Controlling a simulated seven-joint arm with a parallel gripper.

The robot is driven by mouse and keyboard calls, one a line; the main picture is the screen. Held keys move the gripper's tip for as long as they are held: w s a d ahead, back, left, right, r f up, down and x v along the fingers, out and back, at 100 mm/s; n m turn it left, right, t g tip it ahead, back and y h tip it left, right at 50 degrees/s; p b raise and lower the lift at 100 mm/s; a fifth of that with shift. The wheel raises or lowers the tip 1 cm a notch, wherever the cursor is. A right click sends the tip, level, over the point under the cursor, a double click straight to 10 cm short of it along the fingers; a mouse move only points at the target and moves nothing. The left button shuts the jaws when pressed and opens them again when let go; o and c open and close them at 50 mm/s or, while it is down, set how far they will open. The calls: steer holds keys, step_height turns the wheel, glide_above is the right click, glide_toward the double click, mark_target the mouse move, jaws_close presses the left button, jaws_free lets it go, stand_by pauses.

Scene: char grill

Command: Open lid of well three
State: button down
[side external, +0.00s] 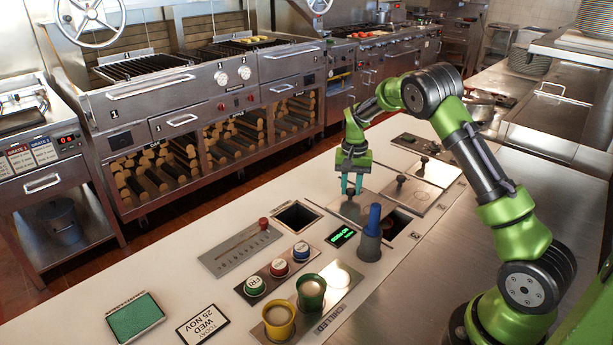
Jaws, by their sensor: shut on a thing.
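My gripper (351,190), with teal fingers, points straight down and is shut on the knob of a square metal lid (341,210). The knob is mostly hidden between the fingers. I cannot tell whether this lid rests on the counter or is slightly raised. Another lid with a dark knob (401,182) lies flat to the right of my gripper, and a further knobbed lid (436,172) lies beyond it. An open well (402,224) shows dark inside, in front and right of the held lid. The well labels are too small to read surely.
A blue-handled tool stands in a grey holder (369,248) close to the open well. A dark square opening (297,215), a small green display (342,236), coloured buttons (279,266) and green and yellow cups (279,319) are nearer. The white counter at left is mostly clear.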

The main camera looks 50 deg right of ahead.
steer(key=w, duration=0.6)
steer(key=shift+w, duration=0.35)
steer(key=shift+r, duration=0.1)
steer(key=c, duration=0.8)
jaws_free()
steer(key=shift+c, duration=0.2)
step_height(320, 180, up, 17)
steer(key=shift+d, duration=0.1)
